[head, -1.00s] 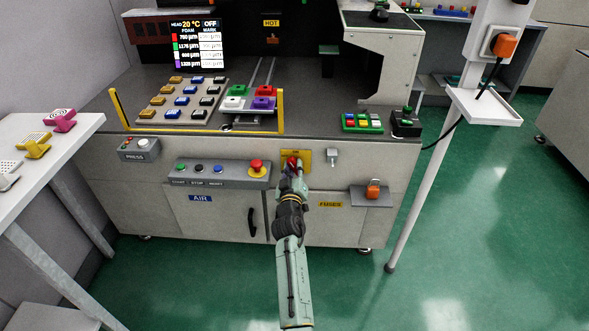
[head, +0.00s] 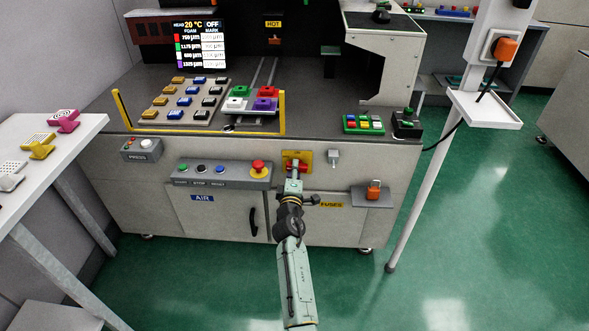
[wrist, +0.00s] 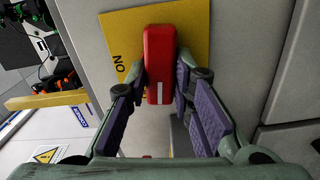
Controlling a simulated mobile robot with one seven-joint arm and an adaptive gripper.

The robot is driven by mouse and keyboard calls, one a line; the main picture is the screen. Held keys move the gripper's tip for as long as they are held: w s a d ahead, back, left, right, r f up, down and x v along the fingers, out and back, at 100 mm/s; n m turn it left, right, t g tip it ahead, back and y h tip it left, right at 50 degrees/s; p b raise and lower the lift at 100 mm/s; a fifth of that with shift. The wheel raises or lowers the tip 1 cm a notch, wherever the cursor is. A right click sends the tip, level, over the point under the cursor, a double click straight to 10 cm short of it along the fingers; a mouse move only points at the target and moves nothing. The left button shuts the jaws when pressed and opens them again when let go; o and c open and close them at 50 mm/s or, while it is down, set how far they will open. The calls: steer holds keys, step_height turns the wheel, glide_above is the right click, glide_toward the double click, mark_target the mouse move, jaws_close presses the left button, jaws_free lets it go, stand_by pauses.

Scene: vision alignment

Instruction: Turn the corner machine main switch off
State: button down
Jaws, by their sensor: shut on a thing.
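The main switch has a red handle (head: 297,169) on a yellow plate (head: 291,155) on the machine's front panel. The head view shows the handle lying crosswise, roughly level. In the wrist view the red handle (wrist: 160,58) stands upright in the picture, with the plate (wrist: 125,30) behind it and the lettering "ON" turned on its side at its left. My gripper (head: 296,177) is at the switch, shut on the handle, with a finger on each side. The gripper also shows in the wrist view (wrist: 162,82). Its fingers hide parts of the handle's sides.
A button box with a red emergency knob (head: 258,167) is left of the switch. A small grey fitting (head: 333,158) and an orange padlock (head: 374,187) are at its right. The green floor (head: 345,290) in front is clear.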

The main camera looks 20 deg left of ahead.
steer(key=shift+n, duration=0.7)
steer(key=c, duration=1.4)
jaws_free()
steer(key=shift+s+f, duration=0.1)
steer(key=v, duration=1.2)
